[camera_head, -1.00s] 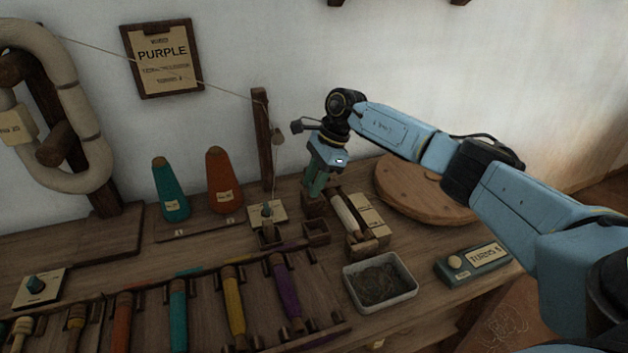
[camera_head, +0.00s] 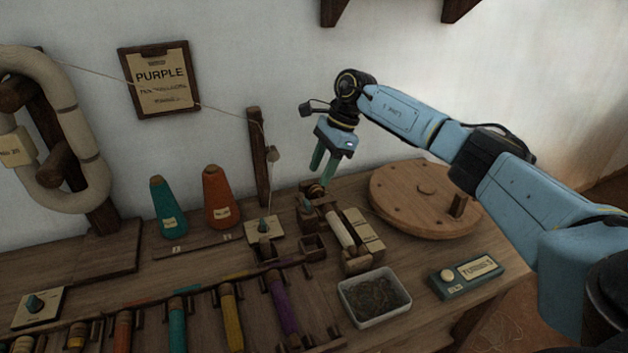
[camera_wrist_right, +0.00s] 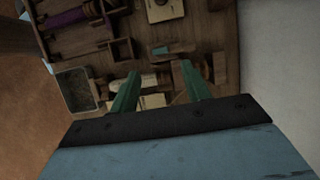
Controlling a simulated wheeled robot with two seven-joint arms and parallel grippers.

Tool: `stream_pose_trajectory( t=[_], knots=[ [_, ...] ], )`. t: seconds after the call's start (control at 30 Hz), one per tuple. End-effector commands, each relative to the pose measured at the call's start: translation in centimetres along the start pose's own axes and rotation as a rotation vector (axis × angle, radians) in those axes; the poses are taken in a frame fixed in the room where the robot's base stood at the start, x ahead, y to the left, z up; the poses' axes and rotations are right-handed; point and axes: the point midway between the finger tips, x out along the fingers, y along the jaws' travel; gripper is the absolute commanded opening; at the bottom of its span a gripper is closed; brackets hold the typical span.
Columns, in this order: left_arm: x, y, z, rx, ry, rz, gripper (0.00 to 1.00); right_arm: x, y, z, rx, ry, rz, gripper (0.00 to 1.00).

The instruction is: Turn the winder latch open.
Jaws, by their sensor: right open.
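The winder (camera_head: 340,230) sits on the bench, with a pale roll lying between dark wooden end pieces. At its back end is a small brown fitting with a rounded part (camera_head: 314,190); I cannot tell for certain whether this is the latch. My right gripper (camera_head: 322,172) is above and behind that end, green fingers pointing down. In the right wrist view, the gripper (camera_wrist_right: 155,78) is open and empty, with the winder's pale roll (camera_wrist_right: 128,86) below it. A small teal-topped piece (camera_wrist_right: 172,48) shows beyond the fingertips. My left gripper is out of view.
A grey tray (camera_head: 346,292) stands in front of the winder, and a round wooden disc (camera_head: 400,205) lies to its right. A thin post (camera_head: 259,160) with a thread rises to the left. Orange (camera_head: 220,200) and teal (camera_head: 167,208) cones stand farther left.

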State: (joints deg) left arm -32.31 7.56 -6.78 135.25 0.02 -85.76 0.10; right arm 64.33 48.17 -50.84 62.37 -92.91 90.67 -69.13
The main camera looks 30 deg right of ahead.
Motion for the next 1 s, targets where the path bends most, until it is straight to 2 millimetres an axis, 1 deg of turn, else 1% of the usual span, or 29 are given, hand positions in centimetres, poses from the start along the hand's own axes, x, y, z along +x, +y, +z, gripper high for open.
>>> stream_pose_trajectory(
  t=[0.03, 0.1, 0.2, 0.3, 0.5, 1.0],
  knots=[
    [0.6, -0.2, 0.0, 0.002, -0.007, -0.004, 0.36, -1.3, -0.1, 0.1, 0.000, 0.000, -0.003, 0.47],
    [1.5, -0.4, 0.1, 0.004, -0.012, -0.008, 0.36, -2.5, 0.0, 0.1, 0.001, 0.000, -0.002, 0.47],
    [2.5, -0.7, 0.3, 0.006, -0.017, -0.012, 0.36, -3.8, -0.1, 0.1, 0.001, 0.000, -0.002, 0.47],
    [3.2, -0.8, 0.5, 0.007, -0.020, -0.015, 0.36, -4.6, 0.0, 0.0, 0.001, 0.001, -0.001, 0.47],
    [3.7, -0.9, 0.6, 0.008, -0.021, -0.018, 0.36, -5.0, 0.0, 0.0, 0.001, 0.001, 0.001, 0.47],
    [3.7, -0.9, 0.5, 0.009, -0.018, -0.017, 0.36, -5.0, 0.0, 0.0, 0.000, 0.000, 0.000, 0.47]
  ],
)
